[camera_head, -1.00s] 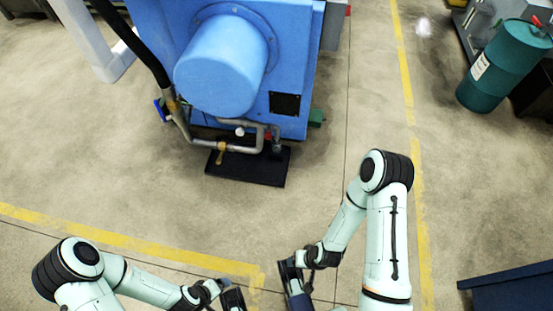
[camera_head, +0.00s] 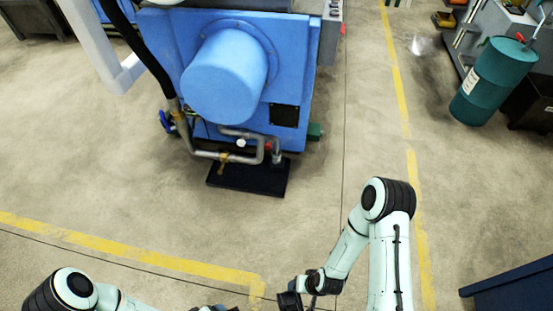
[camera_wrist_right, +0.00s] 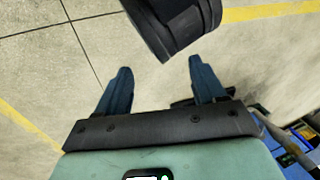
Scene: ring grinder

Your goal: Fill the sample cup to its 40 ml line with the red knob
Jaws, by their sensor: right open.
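A small red knob (camera_head: 268,146) sits on the grey pipework low on the front of the blue machine (camera_head: 160,50). A short grey vertical pipe end (camera_head: 277,156) is just right of it, above a black tray (camera_head: 230,178) on the floor. I cannot make out a sample cup or a 40 ml line. My right gripper (camera_head: 289,300) is at the bottom edge of the head view, well short of the machine. In the right wrist view its two blue fingers (camera_wrist_right: 160,65) are apart with nothing between them. My left gripper (camera_head: 214,308) is almost wholly cut off.
Open concrete floor lies between my arms and the machine. A yellow floor line (camera_head: 140,252) crosses it. A teal drum (camera_head: 495,82) stands at the upper right, and a dark blue box edge (camera_head: 510,292) at the lower right. A black hose (camera_head: 140,45) runs down the machine's left side.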

